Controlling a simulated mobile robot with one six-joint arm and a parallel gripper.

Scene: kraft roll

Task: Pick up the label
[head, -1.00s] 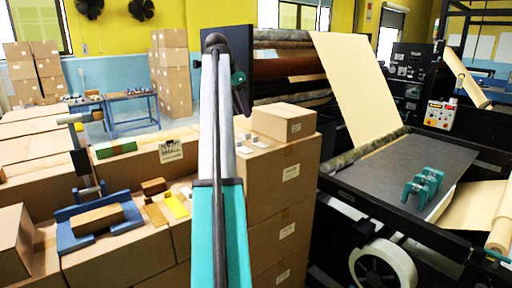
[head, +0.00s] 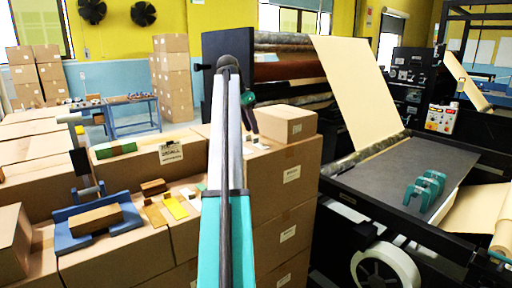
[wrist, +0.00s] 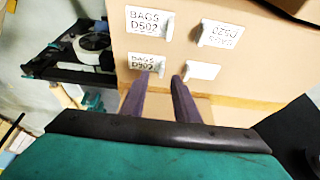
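Several white labels with small raised tabs lie on a brown carton top in the wrist view. One reading "BAGS D502" (wrist: 149,21) is at the upper left, and a similar one (wrist: 140,62) is just below it. An upside-down label (wrist: 221,33) is at the upper right and a seemingly blank one (wrist: 203,70) is below that. My gripper (wrist: 161,75) is open, with two dark fingers apart and nothing between them. Its left fingertip overlaps the lower left label's edge in the picture; contact cannot be told. In the head view my arm partly hides the labels (head: 262,146).
A closed carton (head: 287,126) stands behind the labels. A blue holder (head: 75,232) with a wooden block sits on cartons at left. The dark machine bed (head: 400,180) with teal clamps (head: 425,190) is at right. A clipboard (head: 171,152) leans on a carton.

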